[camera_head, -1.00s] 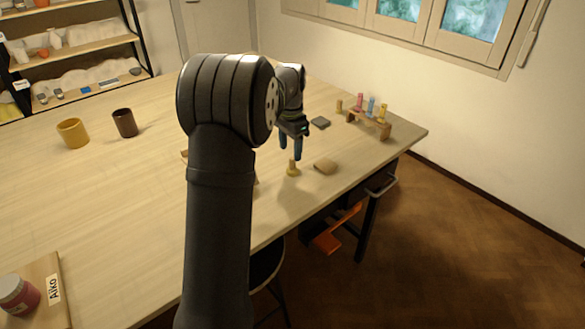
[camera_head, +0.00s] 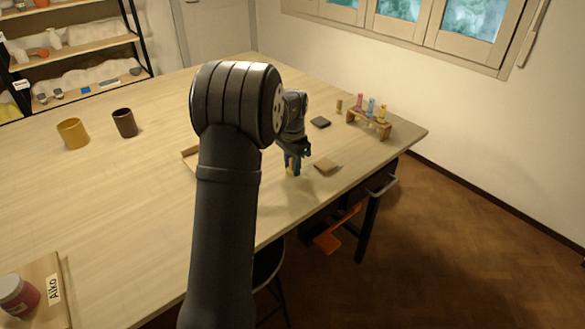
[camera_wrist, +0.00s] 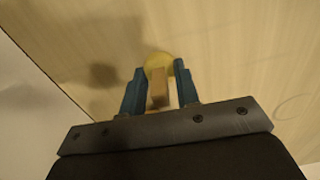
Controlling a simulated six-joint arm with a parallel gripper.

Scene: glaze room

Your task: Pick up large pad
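A yellow round pad with an upright wooden handle (camera_wrist: 160,87) stands on the table in the wrist view. I cannot tell if it is the large pad. My gripper (camera_wrist: 160,68) is over it, with one blue finger on each side of the handle. Narrow gaps show between the fingers and the handle, so the gripper looks open around it. In the head view my gripper (camera_head: 293,172) points down near the table's right edge and mostly hides the pad.
Two cups, ochre (camera_head: 73,133) and brown (camera_head: 125,123), stand at left. A tray edge (camera_head: 190,158) shows behind my arm.

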